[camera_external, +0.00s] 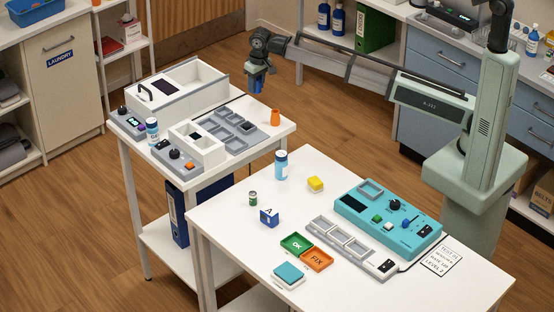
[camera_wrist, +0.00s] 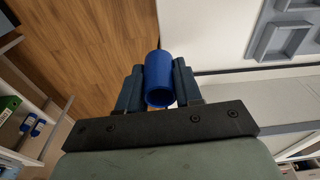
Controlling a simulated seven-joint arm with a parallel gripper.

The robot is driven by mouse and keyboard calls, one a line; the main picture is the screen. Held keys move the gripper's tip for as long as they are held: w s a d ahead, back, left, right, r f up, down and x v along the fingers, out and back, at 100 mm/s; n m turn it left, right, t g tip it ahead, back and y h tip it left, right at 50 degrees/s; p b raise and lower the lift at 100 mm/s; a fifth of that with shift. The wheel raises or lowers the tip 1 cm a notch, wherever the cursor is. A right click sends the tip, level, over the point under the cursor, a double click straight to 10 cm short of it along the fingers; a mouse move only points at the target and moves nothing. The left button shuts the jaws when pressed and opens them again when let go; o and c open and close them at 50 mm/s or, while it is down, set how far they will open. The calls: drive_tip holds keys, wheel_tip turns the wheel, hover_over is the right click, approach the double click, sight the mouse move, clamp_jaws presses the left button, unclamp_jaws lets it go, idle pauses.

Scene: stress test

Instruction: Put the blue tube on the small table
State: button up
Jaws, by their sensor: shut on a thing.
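My gripper (camera_external: 258,84) is shut on the blue tube (camera_external: 258,87). In the wrist view the tube (camera_wrist: 159,76) sits between the two dark fingers (camera_wrist: 158,90), its round open end facing the camera. In the external view the tube hangs below my gripper, beyond the back right side of the smaller white table (camera_external: 281,131). In the wrist view, the white table surface (camera_wrist: 205,40) lies to the right of the tube and wood floor to the left. The tube appears raised clear of the table.
The smaller table carries a grey slotted tray (camera_external: 228,134), an orange cup (camera_external: 275,117), white boxes (camera_external: 180,82) and control units (camera_external: 176,158). Bare white surface shows near its right corner. The larger front table (camera_external: 228,222) holds a teal panel (camera_external: 388,219), small blocks and a blue-white bottle (camera_external: 281,165).

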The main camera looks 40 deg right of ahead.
drive_tip(key=s+d+f, duration=0.1)
drive_tip(key=d+f, duration=0.1)
drive_tip(key=d, duration=1)
drive_tip(key=s+d+f, duration=0.2)
drive_tip(key=d, duration=1)
drive_tip(key=s+d+f, duration=0.1)
drive_tip(key=s+d, duration=0.4)
drive_tip(key=d, duration=0.6)
drive_tip(key=s+d+f, duration=0.1)
drive_tip(key=s+d, duration=0.4)
drive_tip(key=d, duration=0.6)
drive_tip(key=shift+d+m, duration=0.35)
drive_tip(key=shift+m, duration=0.05)
